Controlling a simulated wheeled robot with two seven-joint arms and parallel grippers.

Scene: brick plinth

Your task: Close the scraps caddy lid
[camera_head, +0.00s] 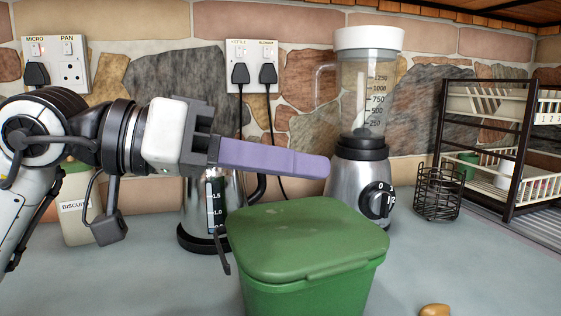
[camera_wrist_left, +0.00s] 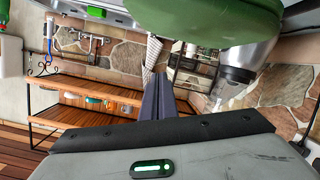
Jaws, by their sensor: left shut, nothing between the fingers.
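The green scraps caddy (camera_head: 305,295) stands on the counter in the front middle of the head view. Its lid (camera_head: 300,232) lies across the top and looks down on the rim. A dark handle hangs at its left side. My left gripper (camera_head: 325,167) reaches in from the left, its lavender fingers shut and empty, pointing right. In the picture the fingers are above the back of the lid, apart from it. In the left wrist view the shut fingers (camera_wrist_left: 160,98) show below part of the green lid (camera_wrist_left: 190,18). My right gripper is not in view.
A kettle (camera_head: 215,205) stands behind the caddy, partly hidden. A blender (camera_head: 362,160) stands behind to the right. A wire basket (camera_head: 438,192) and a dish rack (camera_head: 508,145) are at right. A biscuit tin (camera_head: 78,212) is at left. A small brown item (camera_head: 435,310) lies front right.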

